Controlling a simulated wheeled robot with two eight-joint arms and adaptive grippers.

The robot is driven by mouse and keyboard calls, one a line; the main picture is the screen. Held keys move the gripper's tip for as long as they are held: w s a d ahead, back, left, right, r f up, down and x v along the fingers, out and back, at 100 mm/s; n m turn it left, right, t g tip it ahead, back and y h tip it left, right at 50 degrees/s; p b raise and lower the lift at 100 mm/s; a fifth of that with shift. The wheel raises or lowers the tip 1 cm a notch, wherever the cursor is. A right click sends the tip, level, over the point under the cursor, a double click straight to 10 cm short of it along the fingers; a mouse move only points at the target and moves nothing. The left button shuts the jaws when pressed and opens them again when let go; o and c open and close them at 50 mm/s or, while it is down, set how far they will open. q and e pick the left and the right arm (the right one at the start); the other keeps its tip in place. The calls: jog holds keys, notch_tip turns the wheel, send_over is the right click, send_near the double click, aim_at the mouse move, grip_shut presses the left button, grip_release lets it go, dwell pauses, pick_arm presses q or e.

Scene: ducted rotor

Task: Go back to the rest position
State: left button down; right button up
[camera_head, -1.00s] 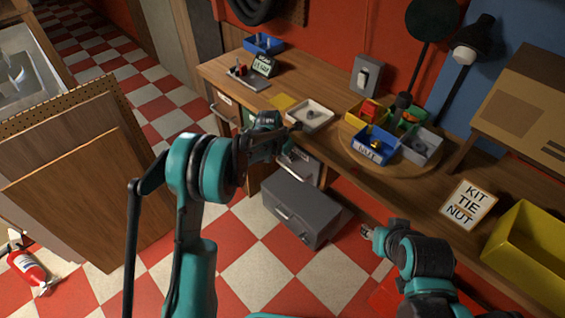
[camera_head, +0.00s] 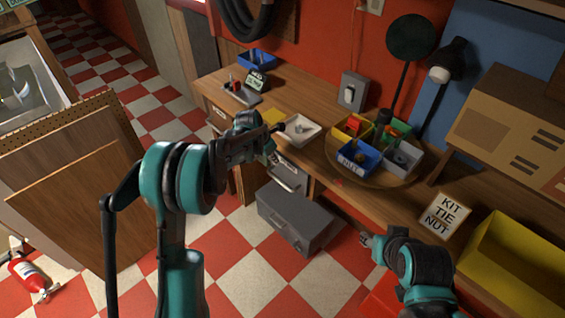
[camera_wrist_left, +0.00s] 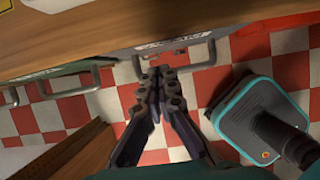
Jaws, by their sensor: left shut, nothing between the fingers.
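My left gripper (camera_head: 277,128) is shut and empty. In the head view it shows near the front edge of the workbench (camera_head: 270,105), beside the white tray (camera_head: 304,128). In the left wrist view its closed fingers (camera_wrist_left: 158,76) point at the bench front, with drawer handles beyond. My right gripper (camera_head: 366,239) is low in front of the bench at the right of the head view. It is small and partly hidden by its own wrist, so I cannot tell whether it is open.
Yellow, green, grey and blue bins (camera_head: 357,161) stand on a round board. A sign (camera_head: 443,215) and a large yellow bin (camera_head: 515,265) are at the right. A grey metal box (camera_head: 295,218) stands below the bench. Wooden panels (camera_head: 75,210) and a fire extinguisher (camera_head: 28,272) are left.

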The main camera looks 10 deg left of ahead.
pick_arm(q)
jog(key=shift+v, duration=0.85)
jog(key=s+a+r+m+t+y, duration=0.1)
jog(key=s+a+r+m+t, duration=0.1)
jog(key=s+r+m, duration=1.3)
jog(key=s+a+f+m+t+y, duration=0.1)
jog(key=s+a+f+m, duration=0.1)
jog(key=s+m, duration=1.1)
jog(key=s, duration=0.6)
jog(key=shift+a+t+y, duration=0.2)
jog(key=shift+t+y, duration=0.2)
jog(key=shift+s+f, duration=0.1)
jog(key=shift+f, duration=0.05)
